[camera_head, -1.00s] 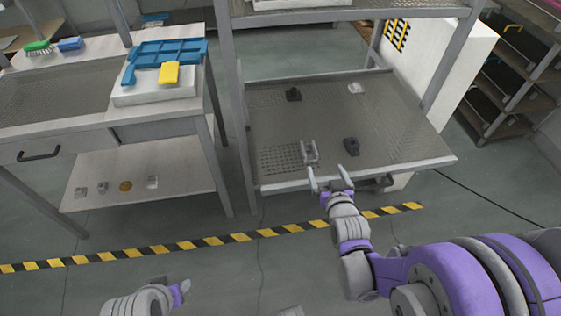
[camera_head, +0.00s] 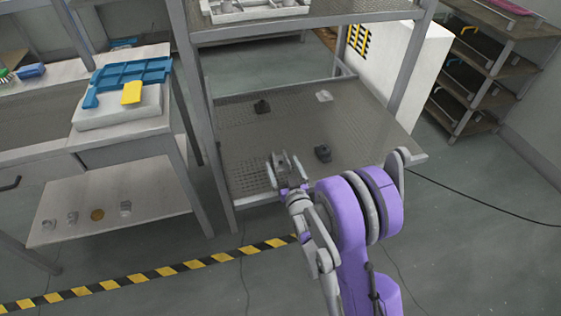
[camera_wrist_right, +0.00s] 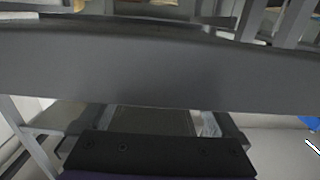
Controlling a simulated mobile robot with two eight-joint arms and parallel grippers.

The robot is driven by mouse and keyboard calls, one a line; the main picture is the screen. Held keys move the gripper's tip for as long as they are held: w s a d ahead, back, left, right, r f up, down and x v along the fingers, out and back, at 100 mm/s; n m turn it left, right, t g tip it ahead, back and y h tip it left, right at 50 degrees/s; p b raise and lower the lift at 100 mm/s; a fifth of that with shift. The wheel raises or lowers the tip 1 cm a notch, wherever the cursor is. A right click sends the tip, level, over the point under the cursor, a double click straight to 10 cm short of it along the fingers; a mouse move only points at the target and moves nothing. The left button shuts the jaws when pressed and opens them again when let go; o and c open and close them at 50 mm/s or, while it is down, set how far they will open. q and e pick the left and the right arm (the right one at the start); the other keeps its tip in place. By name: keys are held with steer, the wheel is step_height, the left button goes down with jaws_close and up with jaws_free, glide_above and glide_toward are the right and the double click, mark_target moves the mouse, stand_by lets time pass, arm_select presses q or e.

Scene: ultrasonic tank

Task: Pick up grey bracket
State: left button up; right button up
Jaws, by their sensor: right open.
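The grey bracket (camera_head: 281,161) lies near the front left of the perforated metal shelf (camera_head: 358,125), in the head view. My right gripper (camera_head: 286,167) is over the front edge of this shelf, right at the bracket, and partly hides it. Its jaws are open. I cannot tell whether the fingers touch the bracket or stand around it. In the right wrist view a broad dark grey band fills the middle, and I cannot make out the bracket there. My left gripper is out of view.
A dark part (camera_head: 323,153) sits right of the gripper. Another dark part (camera_head: 262,106) and a pale part (camera_head: 324,96) lie farther back. A shelf post (camera_head: 200,120) stands at the left. A workbench with a blue tray (camera_head: 130,76) is beyond it.

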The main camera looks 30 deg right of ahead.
mark_target(280, 163)
steer(key=x, duration=0.3)
steer(key=shift+w+d+r, duration=0.1)
steer(key=shift+w+d, duration=0.05)
steer(key=shift+w, duration=0.15)
jaws_close()
